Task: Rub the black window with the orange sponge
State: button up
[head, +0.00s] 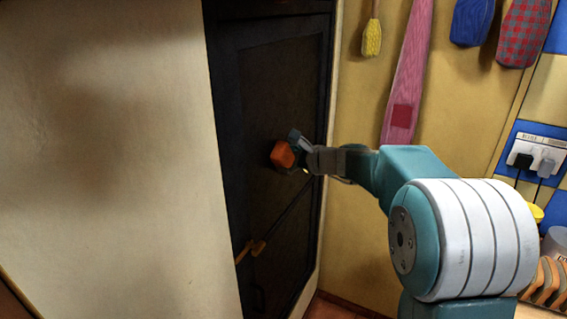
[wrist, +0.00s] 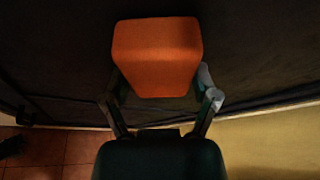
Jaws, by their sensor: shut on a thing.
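The orange sponge (head: 283,154) is held at the tip of my gripper (head: 297,148), in front of the black window (head: 268,75). My gripper is shut on the sponge. In the wrist view the sponge (wrist: 157,58) sits between the two fingers of my gripper (wrist: 158,88), with the dark panel (wrist: 50,50) filling the space behind it. The sponge looks close to the black surface; I cannot tell whether it touches.
A pale wall (head: 110,150) stands left of the window. An orange-brown handle (head: 250,250) sits low on the dark panel. Cloths and a yellow brush (head: 371,38) hang on the right wall. A socket (head: 536,150) and a rack (head: 545,282) are at far right.

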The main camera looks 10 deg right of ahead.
aim_at(258, 177)
jog(key=shift+w+d, duration=0.25)
jog(key=shift+s+a, duration=0.9)
jog(key=shift+s, duration=0.25)
jog(key=shift+s+a, duration=0.75)
jog(key=shift+s, duration=0.35)
jog(key=shift+s+a, duration=0.7)
jog(key=shift+s, duration=0.45)
jog(key=shift+s+a, duration=0.75)
jog(key=shift+s, duration=0.35)
jog(key=shift+d, duration=0.1)
jog(key=shift+s+d, duration=0.55)
jog(key=shift+d, duration=0.3)
jog(key=shift+s+d, duration=0.5)
jog(key=shift+d, duration=0.3)
jog(key=shift+s+d, duration=0.55)
jog(key=shift+d, duration=0.3)
jog(key=shift+s+d, duration=0.45)
jog(key=shift+d, duration=0.15)
jog(key=shift+s+d, duration=0.4)
jog(key=shift+d, duration=0.2)
